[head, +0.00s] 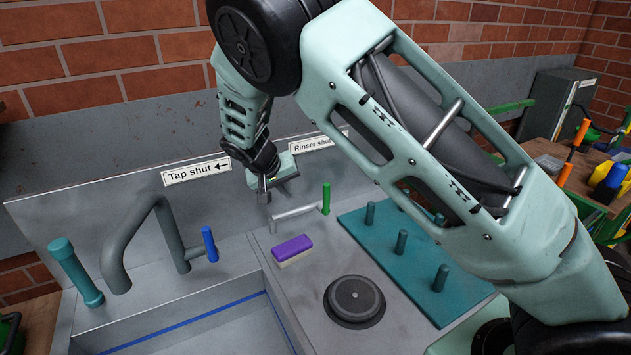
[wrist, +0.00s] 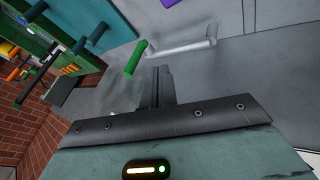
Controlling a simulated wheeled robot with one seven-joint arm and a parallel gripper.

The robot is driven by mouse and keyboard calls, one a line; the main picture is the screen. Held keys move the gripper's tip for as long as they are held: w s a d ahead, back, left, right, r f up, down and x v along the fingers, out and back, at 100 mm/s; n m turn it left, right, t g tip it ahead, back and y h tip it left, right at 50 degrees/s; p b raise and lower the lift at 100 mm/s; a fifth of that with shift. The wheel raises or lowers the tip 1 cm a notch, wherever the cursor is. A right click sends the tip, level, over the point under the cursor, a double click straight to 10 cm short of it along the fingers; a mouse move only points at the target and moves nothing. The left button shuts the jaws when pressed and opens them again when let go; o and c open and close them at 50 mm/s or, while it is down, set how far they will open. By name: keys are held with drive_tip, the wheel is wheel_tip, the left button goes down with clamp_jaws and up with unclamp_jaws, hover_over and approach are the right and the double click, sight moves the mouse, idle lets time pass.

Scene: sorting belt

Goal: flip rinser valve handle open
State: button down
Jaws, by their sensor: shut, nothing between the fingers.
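The green rinser valve handle (head: 326,198) stands upright at the right end of a pale metal bar (head: 294,212) on the sink's back ledge. In the wrist view the green handle (wrist: 136,57) lies just left of my gripper's fingertips (wrist: 163,76), with a small gap seen between them. In the head view my gripper (head: 264,194) points down behind the bar's left end, left of the handle. Its fingers are shut and hold nothing. A "Rinser shut" sign (head: 313,145) is on the back panel, partly hidden by my arm.
A blue-handled tap (head: 209,244) with a "Tap shut" sign (head: 197,172) is at the left. A purple sponge (head: 291,248) and a round black disc (head: 354,299) lie in front. A teal peg board (head: 402,262) is to the right, partly behind my arm.

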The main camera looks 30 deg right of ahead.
sight(325, 197)
drive_tip(key=shift+w+d+r+h, duration=0.25)
drive_tip(key=shift+w+d, duration=0.15)
drive_tip(key=shift+w, duration=0.25)
drive_tip(key=shift+w+d+r+h, duration=0.2)
drive_tip(key=shift+w+d, duration=0.15)
drive_tip(key=shift+w, duration=0.25)
drive_tip(key=w+d+f+p, duration=0.1)
drive_tip(key=d+f+p, duration=0.5)
drive_tip(key=d+f, duration=0.2)
drive_tip(key=shift+w+d+p, duration=0.4)
drive_tip(key=shift+d, duration=0.2)
drive_tip(key=shift+w+d, duration=0.1)
drive_tip(key=shift+d, duration=0.05)
drive_tip(key=shift+d+r+m+y+b, duration=0.15)
drive_tip(key=shift+m+y+b, duration=0.15)
drive_tip(key=shift+y+b, duration=0.15)
